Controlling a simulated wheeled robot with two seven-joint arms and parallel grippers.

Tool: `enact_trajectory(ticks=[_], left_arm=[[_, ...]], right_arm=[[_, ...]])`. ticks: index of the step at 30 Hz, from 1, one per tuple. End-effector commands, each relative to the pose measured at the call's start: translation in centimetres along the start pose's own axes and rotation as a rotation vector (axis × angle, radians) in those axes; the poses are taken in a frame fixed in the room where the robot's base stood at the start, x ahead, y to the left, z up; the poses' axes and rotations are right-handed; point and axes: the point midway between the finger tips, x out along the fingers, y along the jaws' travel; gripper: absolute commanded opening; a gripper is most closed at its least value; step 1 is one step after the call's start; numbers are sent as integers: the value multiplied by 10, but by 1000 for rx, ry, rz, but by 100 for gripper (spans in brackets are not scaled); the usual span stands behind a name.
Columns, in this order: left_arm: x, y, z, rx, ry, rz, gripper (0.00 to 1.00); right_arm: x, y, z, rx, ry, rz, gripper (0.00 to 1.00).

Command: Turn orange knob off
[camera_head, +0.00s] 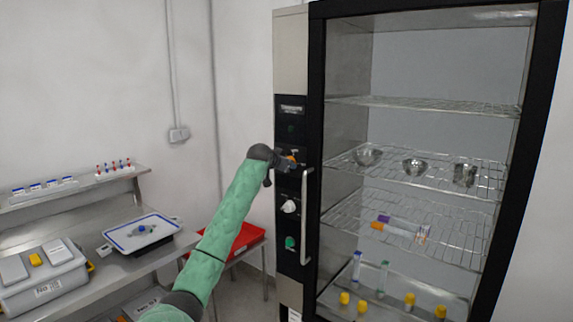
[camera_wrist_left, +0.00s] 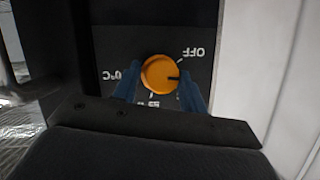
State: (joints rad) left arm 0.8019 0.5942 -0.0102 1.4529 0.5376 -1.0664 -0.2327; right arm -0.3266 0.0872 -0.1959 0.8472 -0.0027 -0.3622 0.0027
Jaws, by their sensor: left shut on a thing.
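In the left wrist view the word OFF shows upside down to the upper right of the knob. A dark pointer mark lies at the knob's right side, below OFF and apart from it. My left gripper (camera_wrist_left: 160,88) is shut on the knob, with one blue finger at each side of it. In the head view my left gripper (camera_head: 284,163) is at the panel and the knob (camera_head: 292,157) is partly hidden. My right gripper is not in view.
A vertical door handle (camera_head: 307,215) stands just right of the knobs. A white knob (camera_head: 290,206) and a green knob (camera_head: 290,242) are below on the panel. A metal bench (camera_head: 90,285) with equipment is at the left.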

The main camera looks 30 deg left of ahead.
Motion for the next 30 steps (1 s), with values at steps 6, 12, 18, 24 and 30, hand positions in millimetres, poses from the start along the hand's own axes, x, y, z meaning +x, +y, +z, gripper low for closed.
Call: enact_trajectory(ticks=[6,12,18,24,30], left_arm=[[-2,-6,-4,-192,-7,74,19],[-2,-6,-3,-356,-20,143,19],[-1,-6,-1,-492,-33,201,19],[0,-4,0,-586,-43,242,19],[0,-4,1,-637,-49,263,18]], right_arm=[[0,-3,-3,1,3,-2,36],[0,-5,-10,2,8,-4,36],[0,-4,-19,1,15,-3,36],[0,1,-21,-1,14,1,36],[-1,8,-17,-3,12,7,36]])
